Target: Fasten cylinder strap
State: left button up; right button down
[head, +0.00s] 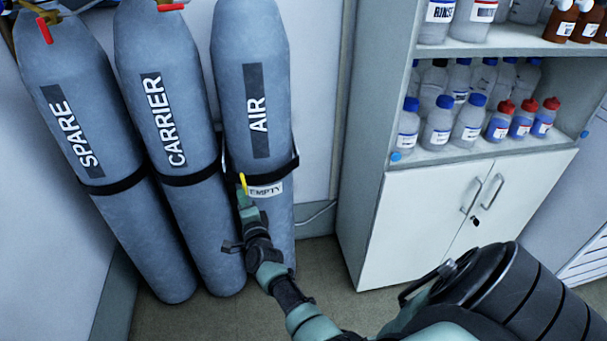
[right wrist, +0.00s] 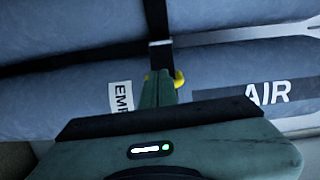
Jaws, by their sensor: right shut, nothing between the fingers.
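Three grey-blue cylinders, SPARE (head: 75,100), CARRIER (head: 165,80) and AIR (head: 250,45), stand against the wall. A black strap (head: 285,170) runs across AIR beside a white EMPTY tag (head: 265,190), also partly visible in the right wrist view (right wrist: 121,97). There the black strap (right wrist: 156,15) reaches a metal buckle (right wrist: 160,55) beside a yellow piece (right wrist: 179,80), which also shows in the head view (head: 243,183). My right gripper (head: 243,196) is shut and empty, its tips close by the yellow piece; contact is unclear. The fingers hide part of the strap. My left gripper is out of view.
A white cabinet (head: 400,215) stands to the right, its shelves (head: 480,155) holding several bottles. Its lower doors are closed. CARRIER and SPARE have black straps (head: 190,177) around them. Some bare floor (head: 325,270) lies between AIR and the cabinet.

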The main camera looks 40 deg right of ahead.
jog(key=shift+w+b, duration=0.85)
jog(key=shift+w, duration=1.1)
